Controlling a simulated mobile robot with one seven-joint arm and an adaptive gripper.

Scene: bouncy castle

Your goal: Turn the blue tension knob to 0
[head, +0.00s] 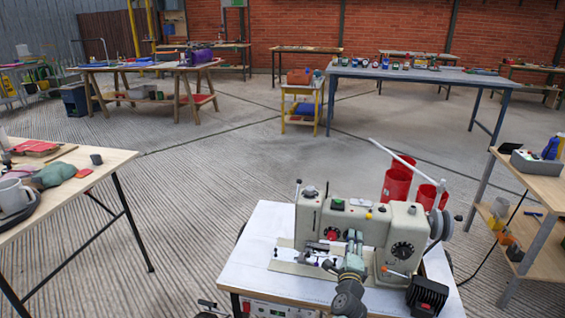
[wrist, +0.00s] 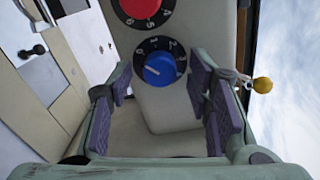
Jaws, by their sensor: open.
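The blue tension knob (wrist: 160,68) sits on a dark round dial with white numbers, on the pale face of the sewing machine (head: 330,220). The numbers are small, and I cannot tell for sure which one its pointer faces. In the wrist view my gripper (wrist: 160,82) is open, with one purple-padded finger on each side of the knob and clear gaps to it. The knob looks slightly beyond the fingertips, and nothing is held. In the head view my gripper (head: 353,240) is at the machine's front and hides the blue knob.
A red knob (wrist: 140,8) on its own dial is right beside the blue one. A black dial (head: 403,250) is on the machine's right part. A yellow ball-ended part (wrist: 262,85) stands near my right finger. The machine stands on a white-topped table (head: 262,240).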

